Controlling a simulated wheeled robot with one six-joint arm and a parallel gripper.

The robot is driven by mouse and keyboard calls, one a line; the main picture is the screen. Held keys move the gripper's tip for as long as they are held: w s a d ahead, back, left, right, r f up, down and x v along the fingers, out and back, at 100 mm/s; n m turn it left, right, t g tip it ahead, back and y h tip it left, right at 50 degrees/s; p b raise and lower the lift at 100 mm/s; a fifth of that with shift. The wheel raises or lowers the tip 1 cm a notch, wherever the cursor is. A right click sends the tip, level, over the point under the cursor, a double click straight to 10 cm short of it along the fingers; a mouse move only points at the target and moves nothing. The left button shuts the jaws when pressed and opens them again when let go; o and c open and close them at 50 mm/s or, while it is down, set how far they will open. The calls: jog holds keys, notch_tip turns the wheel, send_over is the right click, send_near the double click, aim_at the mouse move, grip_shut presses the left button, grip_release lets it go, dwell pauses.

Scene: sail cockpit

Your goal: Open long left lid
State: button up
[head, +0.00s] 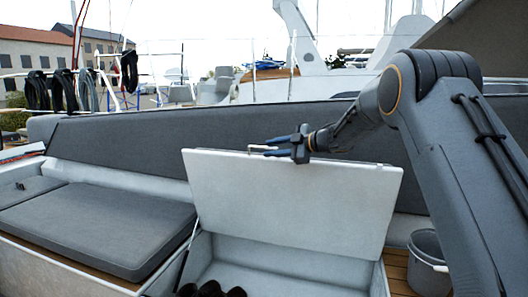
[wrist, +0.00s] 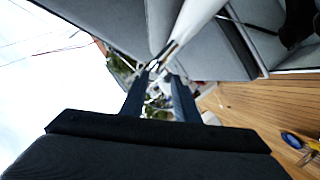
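The long lid (head: 290,200) is a pale grey panel. In the head view it stands raised, nearly upright, above an open locker (head: 275,265). A thin metal handle (head: 257,148) sits at its top edge. My gripper (head: 270,147) is at this handle, with one finger above and one below it and a gap between them. In the wrist view my gripper (wrist: 160,72) shows two dark fingers apart, with the handle at or just beyond the tips. I cannot tell whether either finger touches it. The white lid (wrist: 197,20) runs away beyond the tips.
Dark round objects (head: 210,290) lie in the locker. A grey seat cushion (head: 95,225) is to the left, with a long grey backrest (head: 150,140) behind. A grey bucket (head: 428,262) stands at the right on the wooden deck (head: 398,272).

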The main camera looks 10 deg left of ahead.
jog(key=shift+v, duration=1.25)
jog(key=s+d+m+t+h, duration=0.2)
jog(key=d+m+t+h, duration=0.4)
jog(key=d+m, duration=0.5)
jog(key=s+d+f+m+g+h+p, duration=0.1)
jog(key=s+d+f+m+g+h, duration=0.2)
jog(key=s+d+f+m+h, duration=0.5)
jog(key=s+d+f+m+g, duration=0.1)
jog(key=s+f+g, duration=0.2)
jog(key=s, duration=1)
jog(key=s+d+f+m+g+p, duration=0.1)
jog(key=s+d+f+g, duration=0.1)
jog(key=s, duration=1.2)
jog(key=s+d+f+m+g, duration=0.1)
jog(key=s+f+g, duration=0.4)
jog(key=s, duration=0.9)
jog(key=shift+s+d+f+y, duration=0.25)
jog(key=shift+d+f+y, duration=0.2)
jog(key=shift+f, duration=0.1)
